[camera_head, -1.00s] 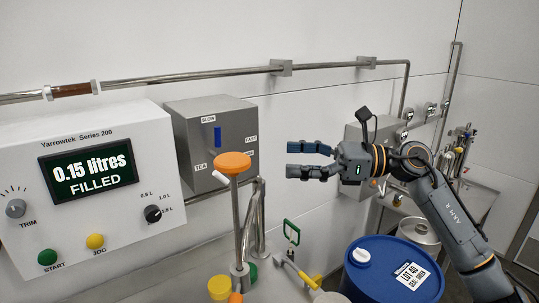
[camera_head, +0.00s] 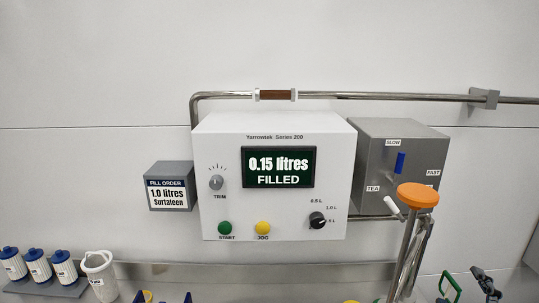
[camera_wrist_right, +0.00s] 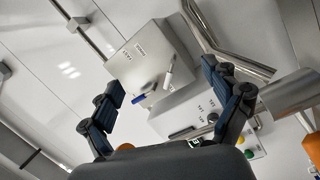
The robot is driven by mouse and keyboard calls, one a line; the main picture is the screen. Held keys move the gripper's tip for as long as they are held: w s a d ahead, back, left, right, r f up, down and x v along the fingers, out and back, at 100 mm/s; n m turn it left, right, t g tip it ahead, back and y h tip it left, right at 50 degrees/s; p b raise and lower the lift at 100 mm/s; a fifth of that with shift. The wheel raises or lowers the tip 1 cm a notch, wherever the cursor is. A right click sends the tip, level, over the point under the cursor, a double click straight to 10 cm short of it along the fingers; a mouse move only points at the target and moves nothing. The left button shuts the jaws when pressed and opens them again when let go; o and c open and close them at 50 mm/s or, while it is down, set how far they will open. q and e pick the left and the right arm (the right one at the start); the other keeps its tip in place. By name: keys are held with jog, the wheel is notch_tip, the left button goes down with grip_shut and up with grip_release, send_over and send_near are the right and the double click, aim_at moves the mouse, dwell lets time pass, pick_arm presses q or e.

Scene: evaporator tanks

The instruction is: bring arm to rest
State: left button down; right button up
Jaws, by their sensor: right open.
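My right gripper (camera_head: 484,279) shows only in part as dark fingers at the bottom right edge of the head view. In the right wrist view the same gripper (camera_wrist_right: 162,76) has its two dark blue fingers spread wide, with nothing held between them. Beyond the fingers there is the grey box (camera_wrist_right: 135,63) with the blue slider, apart from them as far as I can tell. The rest of my right arm is outside the head view. My left gripper is not in view.
A white panel (camera_head: 215,130) reads 0.15 litres filled. Beside it are a fill-order box (camera_head: 170,167) and the grey SLOW/FAST box (camera_head: 420,146). An orange-topped post (camera_head: 418,195) stands at right. Blue-capped filters (camera_head: 38,269) and a white jug (camera_head: 100,280) stand at lower left.

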jog(key=s+a+f+m+g, duration=0.3)
jog(key=s+f+g, duration=0.15)
jog(key=f, duration=0.35)
jog(key=s+a+f+m+g, duration=0.3)
jog(key=s+a+f+m, duration=0.15)
jog(key=f, duration=0.35)
jog(key=s+a+f+m+g+y, duration=0.1)
jog(key=s+a+f+g+y, duration=0.1)
jog(key=s+a+f+g, duration=0.4)
jog(key=s+a+f+m+g+y, duration=0.1)
jog(key=s+a+f+y, duration=0.15)
jog(key=s+a, duration=0.4)
jog(key=s+d+f+g+b, duration=0.1)
jog(key=s+f, duration=0.1)
jog(key=f, duration=1.2)
jog(key=s+d+f+g+b, duration=0.1)
jog(key=s+f, duration=0.1)
jog(key=f, duration=1.3)
jog(key=s+d+f+b, duration=0.1)
jog(key=s+d+f, duration=0.2)
jog(key=s+f, duration=1.3)
jog(key=shift+n+g+h+b, duration=0.3)
jog(key=shift+n+g+h, duration=0.05)
jog(key=shift+h, duration=0.1)
